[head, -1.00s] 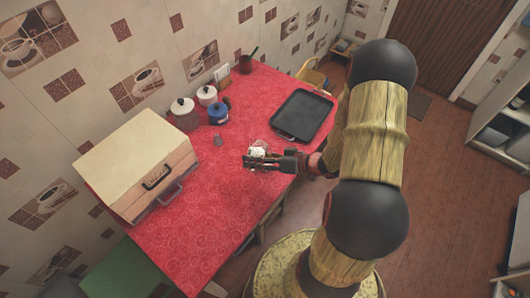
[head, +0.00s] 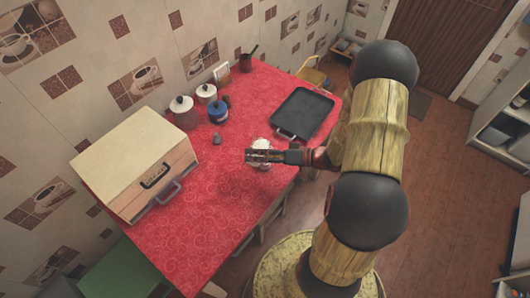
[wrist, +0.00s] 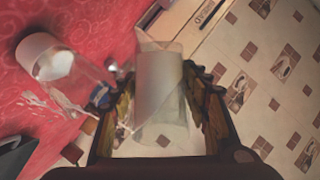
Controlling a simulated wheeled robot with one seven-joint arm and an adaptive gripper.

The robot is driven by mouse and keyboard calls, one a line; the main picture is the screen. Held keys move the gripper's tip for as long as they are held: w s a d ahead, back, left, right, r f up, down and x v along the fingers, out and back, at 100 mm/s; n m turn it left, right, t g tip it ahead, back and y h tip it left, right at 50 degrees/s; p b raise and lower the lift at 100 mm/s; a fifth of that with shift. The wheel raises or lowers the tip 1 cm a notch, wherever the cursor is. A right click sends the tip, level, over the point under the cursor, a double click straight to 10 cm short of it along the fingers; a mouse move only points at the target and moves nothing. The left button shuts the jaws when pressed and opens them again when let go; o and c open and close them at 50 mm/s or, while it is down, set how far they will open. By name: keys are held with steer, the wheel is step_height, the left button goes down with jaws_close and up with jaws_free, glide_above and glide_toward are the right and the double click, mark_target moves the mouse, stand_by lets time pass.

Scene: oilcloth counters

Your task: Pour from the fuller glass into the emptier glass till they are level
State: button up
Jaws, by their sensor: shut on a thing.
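My gripper (head: 252,156) is over the right front part of the red counter. In the wrist view it is shut on a clear glass (wrist: 161,88) with milky white in it, strongly tilted. The other glass (wrist: 52,62) is to the left in the wrist view, apart from the fingers, with white liquid at its bottom and clear wall above. White streaks and drops (wrist: 62,103) show beside it; I cannot tell whether they are falling or on the cloth. In the head view, white glass (head: 261,144) shows beside the fingers, partly hidden; the two glasses are hard to separate there.
A dark tray (head: 303,113) lies to the right behind my gripper. Lidded pots (head: 184,112) and a blue pot (head: 218,113) stand at the wall, with a small grey item (head: 216,138) before them. A bread box (head: 135,165) stands left. The red cloth (head: 200,225) in front is clear.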

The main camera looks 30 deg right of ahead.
steer(key=shift+a+f+b, duration=0.1)
steer(key=shift+f+b, duration=0.05)
steer(key=shift+b, duration=0.3)
steer(key=shift+m, duration=0.4)
steer(key=shift+y, duration=0.3)
steer(key=shift+s+d+r, duration=0.1)
steer(key=shift+d+r, duration=0.1)
steer(key=shift+r, duration=0.1)
stand_by(0.5)
steer(key=shift+s+a+f, duration=0.1)
steer(key=shift+s+a, duration=0.05)
steer(key=shift+s, duration=0.05)
steer(key=shift+a+r+m+b, duration=0.15)
steer(key=shift+r+m+b, duration=0.05)
steer(key=shift+m+b, duration=0.1)
stand_by(0.6)
